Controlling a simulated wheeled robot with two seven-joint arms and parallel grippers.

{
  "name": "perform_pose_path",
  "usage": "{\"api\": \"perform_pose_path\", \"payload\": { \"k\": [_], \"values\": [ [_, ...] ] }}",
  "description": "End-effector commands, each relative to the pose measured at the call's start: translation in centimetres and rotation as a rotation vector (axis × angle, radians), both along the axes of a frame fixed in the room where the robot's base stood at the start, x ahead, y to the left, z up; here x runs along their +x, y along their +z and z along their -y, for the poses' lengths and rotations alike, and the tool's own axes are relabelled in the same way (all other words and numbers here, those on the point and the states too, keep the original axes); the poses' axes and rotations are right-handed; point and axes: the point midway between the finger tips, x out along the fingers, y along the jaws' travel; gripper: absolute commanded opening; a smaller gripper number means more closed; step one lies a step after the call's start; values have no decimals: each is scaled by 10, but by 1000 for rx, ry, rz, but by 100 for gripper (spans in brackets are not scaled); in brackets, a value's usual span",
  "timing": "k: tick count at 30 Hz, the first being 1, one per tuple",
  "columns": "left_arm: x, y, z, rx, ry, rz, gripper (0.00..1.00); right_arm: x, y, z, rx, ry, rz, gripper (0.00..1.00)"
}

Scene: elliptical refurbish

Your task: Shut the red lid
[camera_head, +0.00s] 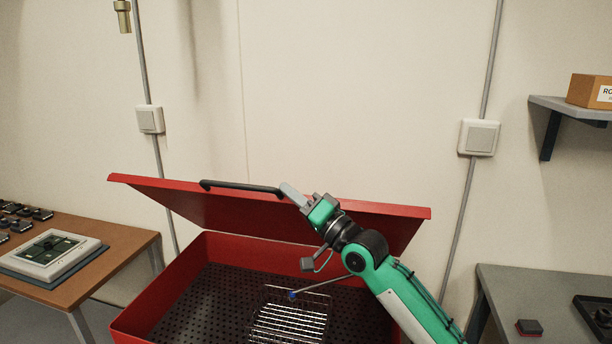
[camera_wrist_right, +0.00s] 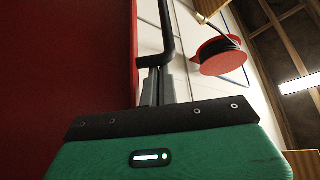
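The red lid (camera_head: 215,208) stands partly open, tilted above the red box (camera_head: 160,303). It also shows as a red surface at the left of the right wrist view (camera_wrist_right: 65,65). A black bar handle (camera_head: 240,187) runs along the lid's raised edge. My right gripper (camera_head: 284,191) is at the right end of this handle. In the right wrist view its fingers (camera_wrist_right: 157,86) are close together on the bent end of the handle (camera_wrist_right: 169,35). My left gripper is in neither view.
A wire rack (camera_head: 290,322) lies inside the box on a perforated floor. A brown table (camera_head: 125,242) with devices stands left, a grey table (camera_head: 540,283) right. A shelf (camera_head: 570,108) with a carton is on the right wall. The wall behind the lid is mostly bare.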

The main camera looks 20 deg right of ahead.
Motion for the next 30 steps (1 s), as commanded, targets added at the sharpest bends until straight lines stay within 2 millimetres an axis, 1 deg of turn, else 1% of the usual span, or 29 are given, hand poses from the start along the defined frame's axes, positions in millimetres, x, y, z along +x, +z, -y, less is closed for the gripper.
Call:
{"api": "perform_pose_path", "payload": {
  "k": [1,3,5,9,14,15,18,21,30],
  "values": [
    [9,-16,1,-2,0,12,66,-9,-23,-8,-15,4,17,0],
    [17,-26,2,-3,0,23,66,-20,-38,-16,-35,4,47,0],
    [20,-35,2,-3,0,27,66,-29,-51,-22,-52,2,71,0],
    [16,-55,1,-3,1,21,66,-47,-77,-34,-88,3,123,0],
    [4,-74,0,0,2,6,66,-63,-102,-45,-120,1,171,0],
    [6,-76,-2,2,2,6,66,-66,-107,-47,-127,1,182,0],
    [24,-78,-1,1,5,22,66,-72,-119,-51,-141,2,202,0],
    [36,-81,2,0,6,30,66,-78,-130,-55,-155,0,224,0],
    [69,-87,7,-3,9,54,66,-92,-161,-64,-191,0,276,0]
  ]
}}
